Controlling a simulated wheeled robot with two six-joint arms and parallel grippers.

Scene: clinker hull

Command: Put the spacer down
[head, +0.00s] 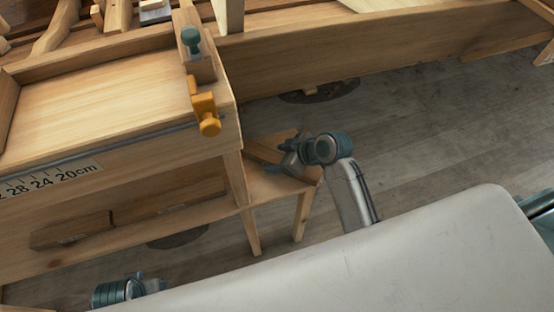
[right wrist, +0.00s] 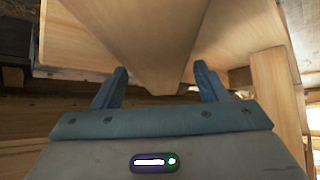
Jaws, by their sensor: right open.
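My right gripper (head: 287,160) is low over a small wooden stand (head: 285,188) beside the bench in the head view. In the right wrist view its two blue-grey fingers (right wrist: 160,84) are apart. A pale wooden piece (right wrist: 150,45) lies ahead of them, its narrow end between the fingertips; I cannot tell whether they touch. In the head view a wooden piece (head: 262,150) lies on the stand by the gripper, probably the spacer, partly hidden. My left gripper (head: 152,284) shows only in part at the lower left; its jaws are unclear.
The wooden bench (head: 110,95) at left has a ruler strip (head: 50,178) on its front. An orange clamp (head: 205,107) juts from its corner. A long plank (head: 380,45) runs across the back. The grey floor (head: 430,140) at right is clear.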

